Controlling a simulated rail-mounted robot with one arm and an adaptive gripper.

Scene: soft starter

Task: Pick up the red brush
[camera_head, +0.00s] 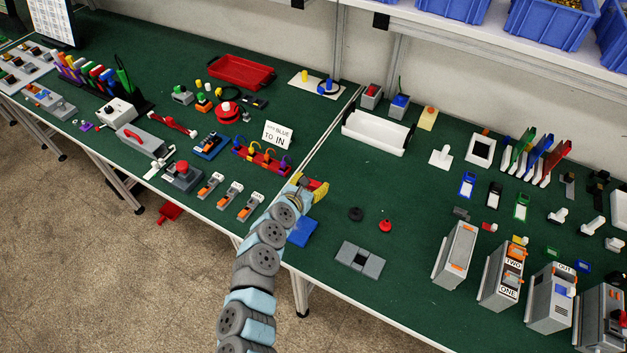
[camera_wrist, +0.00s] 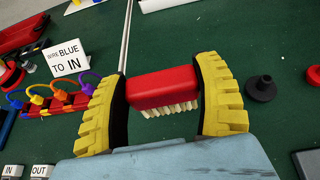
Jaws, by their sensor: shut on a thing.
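The red brush (camera_wrist: 162,85) shows in the wrist view as a red block with cream bristles. It sits between the two yellow ridged fingers of my gripper (camera_wrist: 163,100), which is shut on it. The bristles face the lower side of the picture. In the head view my gripper (camera_head: 314,187) is over the green table near the seam between the two tabletops, and the brush is mostly hidden by the fingers. I cannot tell whether the brush still touches the table.
A blue pad (camera_head: 302,232) lies beside my arm. A red wire-terminal block (camera_head: 261,158) and a sign (camera_head: 278,135) stand to the left. A black knob (camera_head: 355,214), a red knob (camera_head: 385,226) and a white tray (camera_head: 377,132) are to the right. Bare green table lies between them.

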